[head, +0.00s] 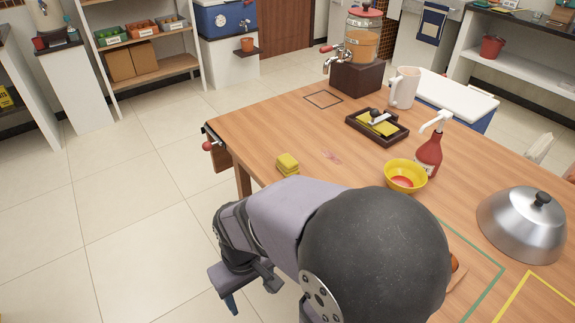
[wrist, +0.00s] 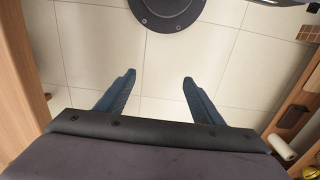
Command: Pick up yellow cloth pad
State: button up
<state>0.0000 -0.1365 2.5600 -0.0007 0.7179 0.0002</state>
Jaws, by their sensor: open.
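A yellow cloth pad (head: 288,161) lies near the left edge of the wooden table, in the head view. It looks like a small folded or stacked block. More yellow material (head: 384,128) lies in a dark tray (head: 391,139) under a black-handled tool. My gripper (wrist: 159,77) is open and empty, its two blue fingers spread over the tiled floor in the wrist view. In the head view it hangs off the table's left side, apart from the pad and nearer the camera. The pad is not visible in the wrist view.
A reddish smear (head: 332,157) marks the table (head: 270,127) right of the pad. A yellow bowl (head: 405,177), red pump bottle (head: 430,155), white pitcher (head: 404,88), drink dispenser (head: 361,40) and metal dome (head: 522,226) stand farther right or back. The tabletop around the pad is mostly clear.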

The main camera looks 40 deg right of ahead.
jog(key=t+p, duration=0.5)
jog(key=p, duration=0.9)
send_near(288, 160)
jog(key=shift+w+d+f+m, duration=0.1)
jog(key=shift+w+f+m, duration=0.1)
jog(key=shift+w+f, duration=0.3)
jog(key=shift+w+d+f+m, duration=0.1)
jog(key=shift+w+f+m, duration=0.15)
jog(key=shift+f, duration=0.45)
jog(key=shift+p+x, duration=0.3)
jog(key=shift+x, duration=0.8)
jog(key=shift+w+a+f+g+p, duration=0.1)
jog(key=shift+w+f+p, duration=0.15)
jog(key=shift+f, duration=0.3)
jog(key=shift+w+a+f+g+p, duration=0.15)
jog(key=shift+f+p, duration=0.15)
jog(key=shift+f, duration=0.2)
jog(key=shift+w+a+f+g+p, duration=0.1)
jog(key=shift+w+f+p, duration=0.15)
jog(key=shift+f, duration=0.3)
jog(key=shift+x, duration=0.85)
jog(key=shift+d, duration=0.1)
